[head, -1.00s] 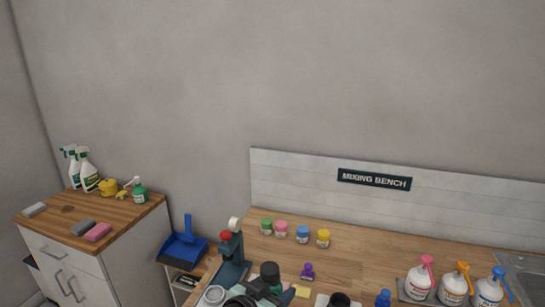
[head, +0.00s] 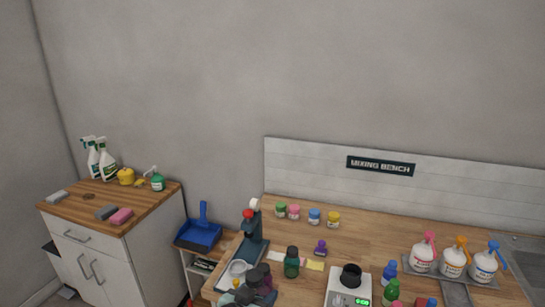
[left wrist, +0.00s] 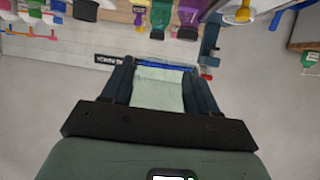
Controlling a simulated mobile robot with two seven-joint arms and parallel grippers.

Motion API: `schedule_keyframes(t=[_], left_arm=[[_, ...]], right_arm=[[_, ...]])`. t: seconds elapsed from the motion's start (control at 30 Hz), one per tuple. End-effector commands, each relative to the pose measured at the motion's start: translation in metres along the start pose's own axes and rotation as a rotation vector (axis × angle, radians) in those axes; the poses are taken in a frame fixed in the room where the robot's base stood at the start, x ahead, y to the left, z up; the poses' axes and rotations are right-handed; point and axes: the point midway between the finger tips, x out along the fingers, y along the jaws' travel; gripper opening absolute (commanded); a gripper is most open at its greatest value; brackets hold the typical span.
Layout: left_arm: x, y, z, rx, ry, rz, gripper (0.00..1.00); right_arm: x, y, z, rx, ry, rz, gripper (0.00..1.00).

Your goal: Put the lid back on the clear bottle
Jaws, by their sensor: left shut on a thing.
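My left gripper (left wrist: 159,70) is shut on a pale, greenish-white thing (left wrist: 160,92) in the left wrist view. A blue strip shows at its far end. I cannot tell whether it is the lid, the bottle or another thing. My right gripper is not in view.
Several small jars line the back. Pump bottles stand on a tray at right.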

Motion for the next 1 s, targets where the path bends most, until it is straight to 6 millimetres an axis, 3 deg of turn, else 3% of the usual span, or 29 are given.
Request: schedule_keyframes(t=[0.13,0.3,0.4,0.5,0.67,1.0], left_arm=[[0.014,-0.038,0.054,-0.046,-0.023,-0.119,0.06],[0.016,-0.084,0.127,-0.106,-0.021,-0.267,0.06],[0.009,-0.101,0.158,-0.135,-0.008,-0.327,0.06],[0.004,-0.111,0.177,-0.154,0.006,-0.363,0.06],[-0.002,-0.118,0.189,-0.168,0.020,-0.388,0.06],[-0.002,-0.118,0.189,-0.168,0.022,-0.389,0.06]], right_arm=[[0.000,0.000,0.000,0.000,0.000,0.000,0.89],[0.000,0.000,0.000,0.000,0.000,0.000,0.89],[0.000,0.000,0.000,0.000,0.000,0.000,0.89],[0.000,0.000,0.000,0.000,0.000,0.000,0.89],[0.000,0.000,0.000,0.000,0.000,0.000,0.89],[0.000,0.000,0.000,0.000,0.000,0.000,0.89]])
